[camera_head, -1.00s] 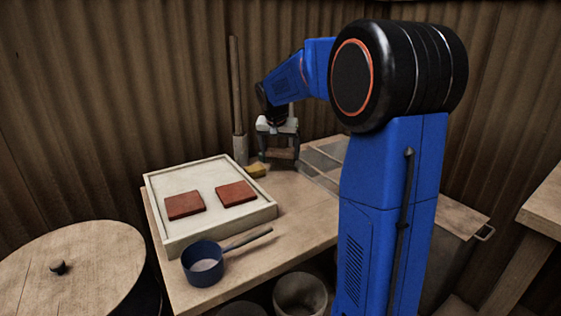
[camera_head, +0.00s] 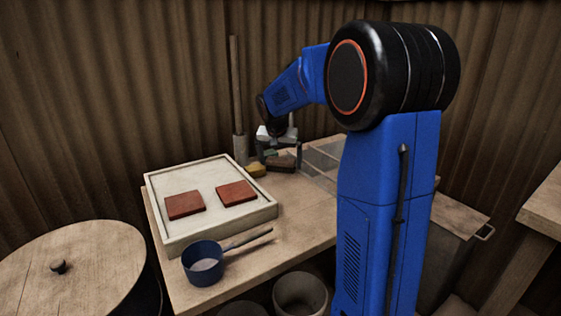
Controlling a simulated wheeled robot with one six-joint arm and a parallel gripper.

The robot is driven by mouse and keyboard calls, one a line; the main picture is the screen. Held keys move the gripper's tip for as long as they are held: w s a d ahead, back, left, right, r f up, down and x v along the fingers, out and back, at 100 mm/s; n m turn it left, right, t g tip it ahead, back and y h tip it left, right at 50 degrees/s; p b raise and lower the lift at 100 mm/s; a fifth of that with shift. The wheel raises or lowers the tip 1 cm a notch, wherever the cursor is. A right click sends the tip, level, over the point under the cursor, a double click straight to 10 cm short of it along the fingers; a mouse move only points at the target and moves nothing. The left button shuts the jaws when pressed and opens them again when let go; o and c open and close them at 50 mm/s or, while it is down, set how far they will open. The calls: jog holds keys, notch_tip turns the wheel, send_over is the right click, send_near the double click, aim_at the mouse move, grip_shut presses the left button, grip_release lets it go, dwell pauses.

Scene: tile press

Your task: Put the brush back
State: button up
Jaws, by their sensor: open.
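A small brown block-like thing, which looks like the brush (camera_head: 282,164), rests at the back of the wooden table, beside a yellow piece. My gripper (camera_head: 279,157) is open right at it, with the fingers pointing down around or just above it. It is small and dark there, so I cannot tell whether a finger touches it. A small green patch shows between the fingers. My gripper partly hides the brush's top.
The yellow piece (camera_head: 256,171) lies just left of the brush. A pale tray (camera_head: 230,222) holds two red tiles. A blue pan (camera_head: 203,265) stands in front. Grey panels (camera_head: 322,160) lie to the right. A wooden post (camera_head: 237,95) stands behind.

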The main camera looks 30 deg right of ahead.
jog(key=v, duration=1.2)
jog(key=shift+r, duration=0.2)
